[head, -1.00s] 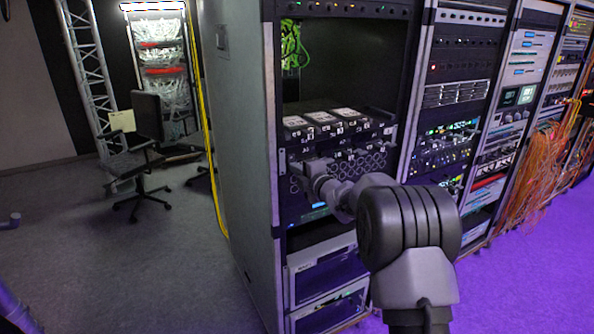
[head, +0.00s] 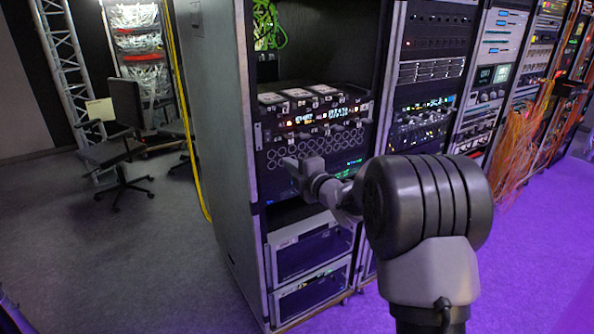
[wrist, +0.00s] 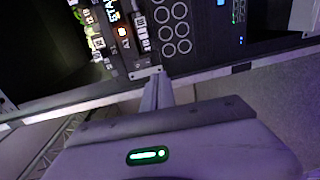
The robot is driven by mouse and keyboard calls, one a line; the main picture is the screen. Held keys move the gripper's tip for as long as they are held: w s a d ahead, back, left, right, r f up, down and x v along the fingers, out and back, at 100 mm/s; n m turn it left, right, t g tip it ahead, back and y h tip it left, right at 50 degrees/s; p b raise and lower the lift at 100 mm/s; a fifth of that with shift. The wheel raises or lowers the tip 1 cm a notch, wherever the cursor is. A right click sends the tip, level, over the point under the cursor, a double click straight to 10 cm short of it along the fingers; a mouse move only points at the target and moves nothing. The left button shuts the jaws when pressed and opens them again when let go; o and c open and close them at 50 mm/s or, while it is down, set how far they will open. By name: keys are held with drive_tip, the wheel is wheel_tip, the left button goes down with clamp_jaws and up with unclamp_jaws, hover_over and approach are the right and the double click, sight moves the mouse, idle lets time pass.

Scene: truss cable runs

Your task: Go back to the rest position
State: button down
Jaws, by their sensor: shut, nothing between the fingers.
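My gripper (head: 290,163) is at the end of my outstretched arm in the head view, in front of the open equipment rack. It is shut and holds nothing. In the wrist view its closed fingers (wrist: 157,92) point toward the rack's frame edge and the panel of round ports. The panel with round ports (head: 325,143) is behind the gripper in the head view, and I cannot tell the exact gap. The panel also shows in the wrist view (wrist: 172,28).
The rack's grey side wall (head: 215,130) stands to the left of the gripper. More racks (head: 430,75) line the right, with orange cables (head: 520,150) hanging. An office chair (head: 120,140) and a truss (head: 68,70) are at the left. The grey floor (head: 110,250) is open.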

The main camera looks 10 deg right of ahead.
drive_tip(key=v, duration=0.2)
drive_tip(key=shift+s+d+f, duration=0.15)
drive_tip(key=shift+s, duration=0.25)
